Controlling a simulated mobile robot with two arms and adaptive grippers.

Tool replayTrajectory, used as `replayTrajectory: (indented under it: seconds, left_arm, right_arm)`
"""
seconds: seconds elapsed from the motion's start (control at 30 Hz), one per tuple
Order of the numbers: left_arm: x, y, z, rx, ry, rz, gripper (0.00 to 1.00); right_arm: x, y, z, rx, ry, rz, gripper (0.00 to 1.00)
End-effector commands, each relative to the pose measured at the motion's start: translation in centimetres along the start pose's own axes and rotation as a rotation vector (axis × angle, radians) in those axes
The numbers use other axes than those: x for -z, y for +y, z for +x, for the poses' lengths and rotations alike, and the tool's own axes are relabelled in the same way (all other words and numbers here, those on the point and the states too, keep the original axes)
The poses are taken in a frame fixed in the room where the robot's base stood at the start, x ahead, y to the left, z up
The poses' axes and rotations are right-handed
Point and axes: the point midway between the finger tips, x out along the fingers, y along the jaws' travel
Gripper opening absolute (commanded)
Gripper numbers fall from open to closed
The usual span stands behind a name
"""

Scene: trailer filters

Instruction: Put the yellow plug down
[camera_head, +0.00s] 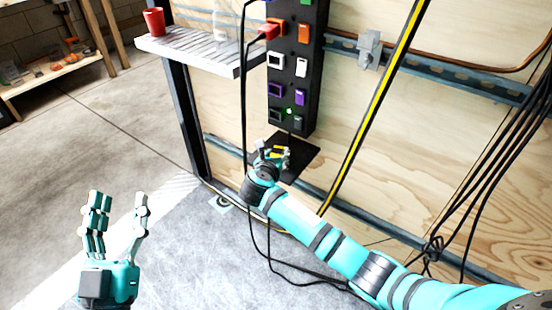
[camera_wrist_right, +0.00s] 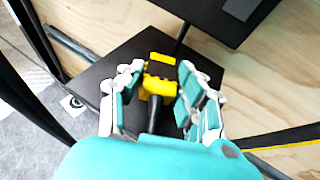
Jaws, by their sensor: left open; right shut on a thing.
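The yellow plug (camera_wrist_right: 160,72) is between the fingers of my right gripper (camera_wrist_right: 152,88) in the right wrist view, with its dark cable running back toward the palm. In the head view the plug shows as a small yellow patch (camera_head: 279,152) at the right gripper (camera_head: 274,150). The right gripper is shut on the plug, over a black plate (camera_head: 303,160) below the socket panel. The same plate (camera_wrist_right: 98,75) lies under the plug in the wrist view; I cannot tell whether the plug touches it. My left gripper (camera_head: 120,212) is open and empty over the floor at the lower left.
A black socket panel (camera_head: 290,70) with coloured sockets stands above the plate, with a red plug (camera_head: 267,33) in it. A shelf (camera_head: 200,52) holds a red cup (camera_head: 154,22). Black cables (camera_head: 500,130) hang at the right. A yellow-black strip (camera_head: 375,105) slants across the wall.

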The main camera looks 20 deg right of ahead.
Motion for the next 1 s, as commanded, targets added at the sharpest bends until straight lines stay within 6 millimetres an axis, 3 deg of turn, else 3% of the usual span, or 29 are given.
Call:
replayTrajectory:
  seconds: [0.33, 0.83, 0.87, 1.0]
  left_arm:
    - [0.5, 0.1, 0.0, -0.001, 0.025, -0.001, 0.51]
    - [-0.8, -0.1, 0.0, 0.001, -0.044, 0.001, 0.51]
    - [-0.8, -0.1, 0.0, 0.001, -0.045, 0.001, 0.51]
    - [-0.8, -0.1, 0.0, 0.002, -0.045, 0.001, 0.51]
  right_arm:
    - [0.1, 0.0, 0.0, -0.001, -0.001, 0.0, 0.0]
    - [1.6, 0.0, 0.5, 0.0, 0.006, -0.001, 0.0]
    - [1.7, 0.0, 0.5, 0.0, 0.007, -0.001, 0.38]
    - [1.9, -0.1, 0.6, 0.003, 0.011, -0.002, 0.56]
